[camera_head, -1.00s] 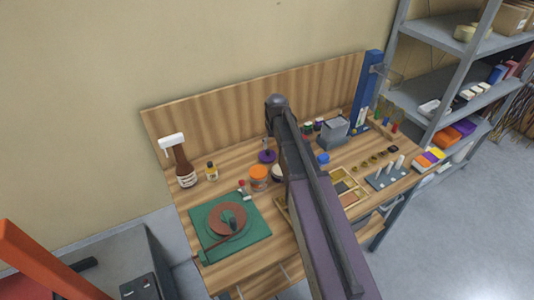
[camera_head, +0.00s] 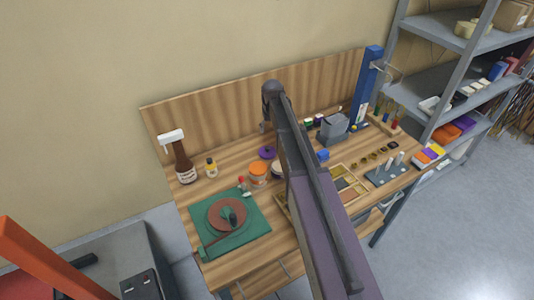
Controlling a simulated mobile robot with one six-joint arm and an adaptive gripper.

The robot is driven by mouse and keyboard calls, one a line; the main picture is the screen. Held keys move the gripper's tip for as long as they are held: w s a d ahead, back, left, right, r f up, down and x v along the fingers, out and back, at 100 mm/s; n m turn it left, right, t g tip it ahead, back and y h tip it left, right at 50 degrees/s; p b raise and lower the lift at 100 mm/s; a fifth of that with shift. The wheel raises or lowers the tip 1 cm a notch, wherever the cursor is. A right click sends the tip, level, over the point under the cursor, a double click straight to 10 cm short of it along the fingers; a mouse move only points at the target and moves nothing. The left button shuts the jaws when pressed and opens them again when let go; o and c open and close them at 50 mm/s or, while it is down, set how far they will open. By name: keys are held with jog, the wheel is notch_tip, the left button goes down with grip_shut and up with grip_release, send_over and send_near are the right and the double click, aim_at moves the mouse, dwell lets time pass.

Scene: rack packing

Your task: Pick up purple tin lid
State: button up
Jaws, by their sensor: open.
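The purple tin lid (camera_head: 267,152) lies on the wooden workbench, behind the orange-lidded jar (camera_head: 258,170) and just left of my arm. Its top shows a darker centre. My gripper (camera_head: 264,127) shows only as a small grey part beside the arm's far end, above and slightly behind the lid in the picture. It is open and apart from the lid, with nothing seen in it. Most of the gripper is hidden behind my arm.
A brown bottle (camera_head: 184,163) and a small yellow bottle (camera_head: 211,167) stand to the left. A green mat (camera_head: 257,213) holds a reddish disc. A pale round container beside the jar is partly hidden by my arm. A grey bin (camera_head: 333,129) stands right.

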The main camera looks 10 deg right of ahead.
aim_at(268, 148)
jog(key=shift+w+a+f+b, duration=0.1)
jog(key=shift+w+f+b, duration=0.05)
jog(key=shift+f+b, duration=1.1)
jog(key=shift+w+d+f+b, duration=0.1)
jog(key=shift+w+f+b, duration=0.05)
jog(key=shift+f+b, duration=1.05)
jog(key=shift+w+a+f+b, duration=0.1)
jog(key=shift+w+f+b, duration=0.05)
jog(key=shift+f+b, duration=1.1)
jog(key=shift+f, duration=0.1)
jog(key=shift+f, duration=0.1)
jog(key=shift+w+a+f+b, duration=0.15)
jog(key=shift+f+b, duration=1.05)
jog(key=shift+f, duration=0.05)
jog(key=shift+w+a+f+b, duration=0.1)
jog(key=shift+w+f+b, duration=0.05)
jog(key=shift+f+b, duration=1.05)
grip_shut()
